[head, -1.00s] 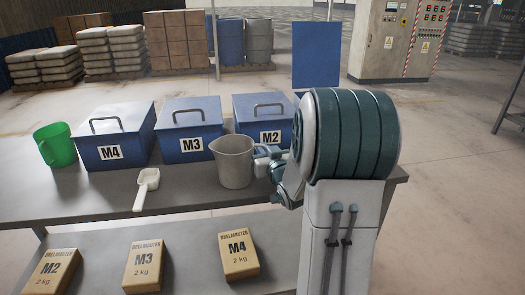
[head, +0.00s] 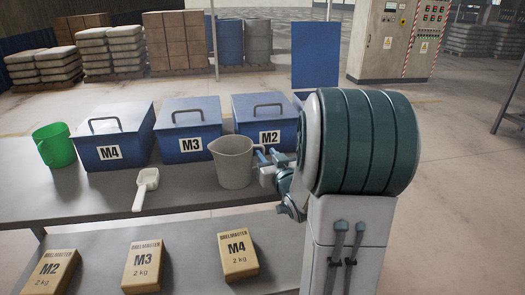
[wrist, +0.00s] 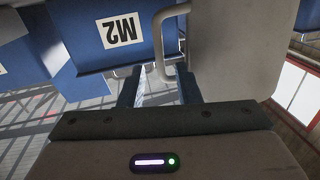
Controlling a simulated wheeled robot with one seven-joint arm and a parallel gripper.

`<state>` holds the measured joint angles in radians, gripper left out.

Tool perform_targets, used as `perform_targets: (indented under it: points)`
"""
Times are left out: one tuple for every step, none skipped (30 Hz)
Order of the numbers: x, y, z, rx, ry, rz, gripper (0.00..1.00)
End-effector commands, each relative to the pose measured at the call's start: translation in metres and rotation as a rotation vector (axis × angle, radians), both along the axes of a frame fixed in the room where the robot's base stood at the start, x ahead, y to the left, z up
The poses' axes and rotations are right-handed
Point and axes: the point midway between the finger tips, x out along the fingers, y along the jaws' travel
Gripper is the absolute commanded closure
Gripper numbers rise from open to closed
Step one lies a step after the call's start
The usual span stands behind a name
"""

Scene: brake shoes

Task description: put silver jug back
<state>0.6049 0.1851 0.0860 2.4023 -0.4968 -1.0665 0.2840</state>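The silver jug (head: 233,165) stands upright on the grey table, in front of the blue M3 and M2 boxes. Its handle points right, toward my gripper (head: 265,165). In the wrist view, the jug (wrist: 235,50) fills the upper right and its handle (wrist: 162,40) lies just beyond my gripper (wrist: 159,78). The two fingers are spread, with a gap between them and the lower part of the handle between or just ahead of the tips. I see no finger pressing on the handle. Part of my gripper is hidden behind my arm in the head view.
Lidded blue boxes M4 (head: 112,135), M3 (head: 188,128) and M2 (head: 265,117) line the table's back. A green jug (head: 54,145) stands far left; a white scoop (head: 146,188) lies in front. Several labelled packs (head: 145,262) sit on the lower shelf. Bare table (head: 90,195) lies front left.

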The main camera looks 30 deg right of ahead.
Motion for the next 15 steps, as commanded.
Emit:
perform_targets:
  points:
    - [-0.014,0.001,0.000,-0.001,-0.002,-0.002,0.70]
    - [-0.022,0.002,0.000,0.000,0.000,-0.003,0.70]
    - [-0.032,0.002,0.000,-0.002,-0.001,-0.002,0.70]
    - [-0.039,0.003,0.000,-0.001,-0.002,-0.003,0.70]
    - [-0.047,0.004,0.000,-0.001,-0.001,-0.003,0.70]
    - [-0.052,0.005,-0.003,-0.001,-0.003,-0.001,0.70]
    - [-0.053,0.005,-0.004,-0.002,-0.005,0.000,0.70]
    - [-0.055,0.005,-0.004,-0.002,-0.005,0.002,0.70]
    - [-0.058,0.006,-0.004,-0.002,-0.004,0.003,0.70]
    - [-0.060,0.006,-0.004,-0.002,-0.004,0.003,0.70]
    - [-0.062,0.006,-0.004,-0.002,-0.005,0.003,0.70]
    - [-0.065,0.006,-0.004,-0.001,-0.004,0.003,0.70]
    - [-0.066,0.006,-0.003,-0.002,-0.003,0.003,0.70]
    - [-0.068,0.006,-0.003,-0.002,-0.004,0.002,0.70]
    - [-0.070,0.006,-0.003,0.000,-0.003,0.002,0.70]
